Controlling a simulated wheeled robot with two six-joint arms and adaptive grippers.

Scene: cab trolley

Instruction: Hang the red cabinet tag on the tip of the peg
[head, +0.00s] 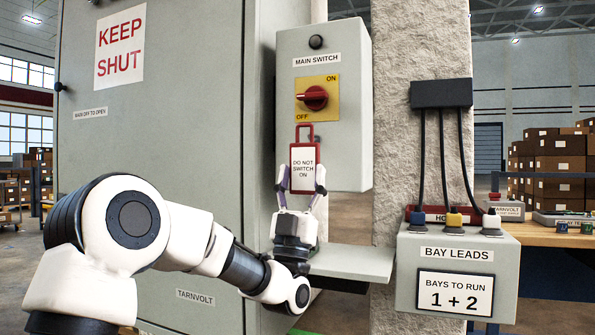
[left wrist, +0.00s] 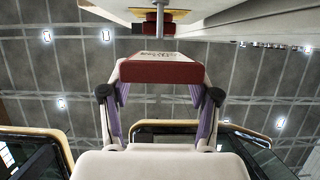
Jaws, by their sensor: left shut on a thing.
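The red-framed tag (head: 305,167), reading DO NOT SWITCH ON, is upright in front of the lower face of the grey main switch box (head: 352,110). Its red loop (head: 304,126) points up, just below the red switch knob (head: 316,97). My left gripper (head: 302,190) is shut on the tag's lower part, with a finger on either side. In the left wrist view the tag (left wrist: 162,72) shows from below between the fingers. A grey rod, which looks like the peg (left wrist: 160,26), shows beyond it; whether the loop is around it cannot be told. My right gripper is not in view.
A grey shelf (head: 352,262) juts out right of my left gripper. The bay leads box (head: 458,306) stands further right, with black cables above it. A large cabinet door (head: 160,130) is on the left. A rough pillar (head: 392,210) is behind.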

